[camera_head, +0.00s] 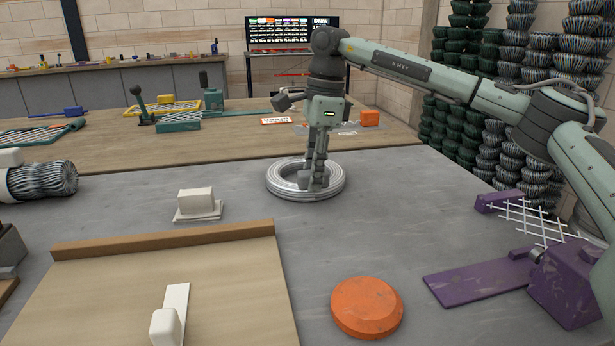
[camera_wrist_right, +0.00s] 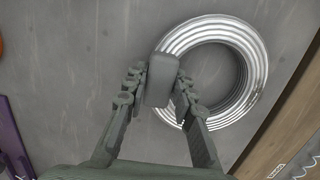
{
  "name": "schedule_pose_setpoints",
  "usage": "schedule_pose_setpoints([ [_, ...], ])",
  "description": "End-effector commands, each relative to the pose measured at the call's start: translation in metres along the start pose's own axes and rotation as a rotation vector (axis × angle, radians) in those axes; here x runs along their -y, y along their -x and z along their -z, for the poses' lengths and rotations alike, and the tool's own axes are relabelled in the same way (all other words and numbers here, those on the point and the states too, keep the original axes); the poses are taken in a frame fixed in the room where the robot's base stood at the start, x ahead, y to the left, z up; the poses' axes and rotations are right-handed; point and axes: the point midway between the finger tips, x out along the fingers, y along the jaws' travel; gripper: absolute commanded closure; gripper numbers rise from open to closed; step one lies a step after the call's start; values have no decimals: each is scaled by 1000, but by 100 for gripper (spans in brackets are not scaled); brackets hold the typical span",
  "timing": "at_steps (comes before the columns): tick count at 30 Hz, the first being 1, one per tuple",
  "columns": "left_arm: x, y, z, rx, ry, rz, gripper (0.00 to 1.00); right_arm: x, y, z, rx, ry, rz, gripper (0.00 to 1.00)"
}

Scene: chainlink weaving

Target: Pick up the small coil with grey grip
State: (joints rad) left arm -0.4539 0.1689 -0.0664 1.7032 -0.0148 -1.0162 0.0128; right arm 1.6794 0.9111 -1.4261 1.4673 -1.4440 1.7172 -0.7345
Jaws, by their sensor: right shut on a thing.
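The small coil (camera_head: 276,182) is a ring of silvery-white wire on the grey table, near its far edge. In the right wrist view the coil (camera_wrist_right: 257,70) lies flat, with a grey block-shaped grip (camera_wrist_right: 161,80) at its left edge. My right gripper (camera_head: 318,185) reaches straight down over the coil. In the right wrist view the right gripper's fingers (camera_wrist_right: 160,88) are on either side of the grey grip and shut on it. I cannot tell any gap between coil and table. My left gripper is not in view.
An orange disc (camera_head: 366,307) lies in front. A purple fixture (camera_head: 570,285) stands at the right. A white block (camera_head: 197,203) and a tan board (camera_head: 170,290) with a raised edge are at the left. A wooden bench (camera_head: 250,135) is behind. The table's middle is clear.

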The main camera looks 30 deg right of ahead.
Motion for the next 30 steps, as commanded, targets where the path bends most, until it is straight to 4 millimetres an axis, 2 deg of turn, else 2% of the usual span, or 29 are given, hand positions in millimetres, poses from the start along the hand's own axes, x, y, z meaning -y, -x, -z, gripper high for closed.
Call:
schedule_pose_setpoints([
  [8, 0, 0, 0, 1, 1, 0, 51, 1, 8, -2, 2, 1, 3, 100],
  [15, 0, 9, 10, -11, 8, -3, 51, 1, 40, -6, 3, 1, 4, 100],
  [21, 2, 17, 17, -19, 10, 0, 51, -11, 58, -44, 3, 7, 3, 100],
  [30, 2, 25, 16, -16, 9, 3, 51, -26, 82, -95, 1, 4, 2, 100],
])
